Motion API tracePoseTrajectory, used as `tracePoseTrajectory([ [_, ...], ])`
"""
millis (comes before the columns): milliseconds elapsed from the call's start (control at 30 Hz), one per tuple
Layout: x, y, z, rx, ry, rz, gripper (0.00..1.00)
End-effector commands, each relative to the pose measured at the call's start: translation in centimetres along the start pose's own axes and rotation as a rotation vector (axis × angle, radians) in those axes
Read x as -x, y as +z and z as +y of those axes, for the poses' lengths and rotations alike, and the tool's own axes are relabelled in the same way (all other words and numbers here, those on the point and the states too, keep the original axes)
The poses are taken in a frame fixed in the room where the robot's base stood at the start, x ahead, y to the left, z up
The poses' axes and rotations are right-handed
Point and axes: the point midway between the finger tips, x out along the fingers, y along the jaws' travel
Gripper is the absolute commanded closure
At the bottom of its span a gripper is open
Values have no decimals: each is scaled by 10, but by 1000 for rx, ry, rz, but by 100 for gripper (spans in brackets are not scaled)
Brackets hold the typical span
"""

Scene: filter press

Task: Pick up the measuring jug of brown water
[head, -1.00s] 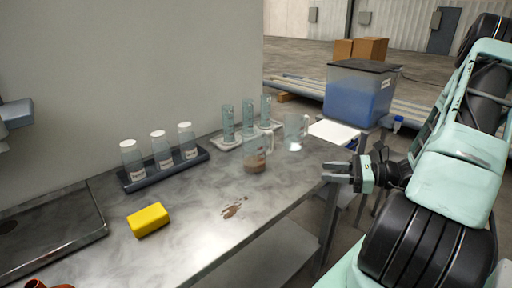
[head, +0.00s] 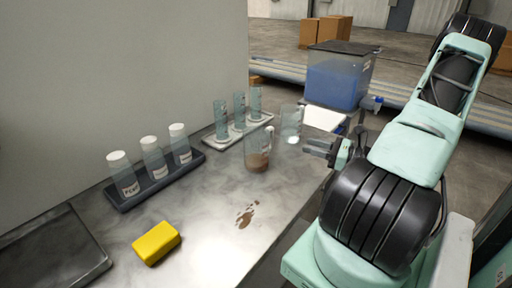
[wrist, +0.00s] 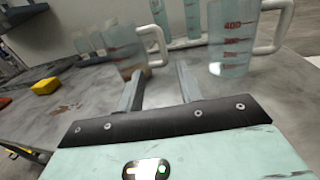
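The measuring jug of brown water (head: 257,160) is clear, with brown liquid in its bottom and a handle on its right. It stands upright on the grey bench. In the wrist view the jug (wrist: 127,42) is ahead of the fingers, its handle to the right and its lower part partly hidden by the left finger. My gripper (head: 309,147) is right of the jug in the head view, apart from it. In the wrist view my gripper (wrist: 160,72) is open, with nothing between its fingers.
A second clear jug (head: 291,123) stands close behind my gripper; it looms at the right in the wrist view (wrist: 230,45). Clear cylinders stand on a white tray (head: 222,139). White-capped bottles fill a dark rack (head: 125,202). A yellow sponge (head: 156,242) and brown spill (head: 246,215) lie in front.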

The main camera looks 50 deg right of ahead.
Motion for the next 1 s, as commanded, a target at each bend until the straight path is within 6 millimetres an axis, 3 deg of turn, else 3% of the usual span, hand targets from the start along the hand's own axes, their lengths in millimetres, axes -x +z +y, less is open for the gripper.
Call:
tracePoseTrajectory([
  [333, -72, 1, 1, -1, 5, -1, 63],
  [667, -100, -1, 0, 0, 3, 0, 63],
  [1000, -143, -5, -2, 0, 3, 0, 63],
])
